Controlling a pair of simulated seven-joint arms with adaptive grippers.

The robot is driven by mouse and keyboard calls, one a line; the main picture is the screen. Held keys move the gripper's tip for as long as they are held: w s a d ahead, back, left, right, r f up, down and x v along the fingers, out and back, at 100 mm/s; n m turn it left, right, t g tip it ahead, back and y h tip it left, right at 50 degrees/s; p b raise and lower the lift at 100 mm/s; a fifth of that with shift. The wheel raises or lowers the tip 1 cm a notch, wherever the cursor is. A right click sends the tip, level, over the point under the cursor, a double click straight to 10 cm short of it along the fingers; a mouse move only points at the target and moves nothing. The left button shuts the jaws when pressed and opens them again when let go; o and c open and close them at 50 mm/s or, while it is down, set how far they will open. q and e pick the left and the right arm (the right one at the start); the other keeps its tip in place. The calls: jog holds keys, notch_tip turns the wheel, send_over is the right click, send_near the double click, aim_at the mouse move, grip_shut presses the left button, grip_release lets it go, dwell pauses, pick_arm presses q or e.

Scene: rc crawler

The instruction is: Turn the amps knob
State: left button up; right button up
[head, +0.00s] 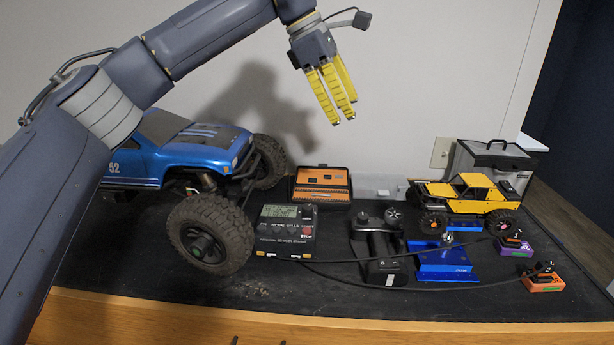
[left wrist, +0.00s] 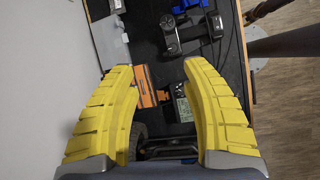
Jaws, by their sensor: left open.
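The charger (head: 286,231) is a dark box with a lit screen and several small knobs or buttons on its top, one of them red. It stands on the black mat right of the blue truck's front wheel. Which control is the amps knob is too small to tell. My left gripper (head: 337,122) hangs high above and behind the charger, its yellow fingers apart and empty. In the left wrist view, the charger's screen (left wrist: 183,108) shows between the open fingers, partly hidden by the right finger. My right gripper is not in view.
A large blue truck (head: 165,150) stands left of the charger. An orange tool case (head: 321,185) lies open behind it. A black transmitter (head: 380,250), blue stand (head: 445,263), yellow crawler (head: 470,193) and two batteries (head: 541,283) are to the right. Cables cross the mat.

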aim_at(307, 206)
pick_arm(q)
jog(key=a+f+y, duration=0.6)
jog(key=a+f, duration=0.1)
notch_tip(307, 206, down, 17)
dwell(0.5)
grip_shut()
dwell(0.4)
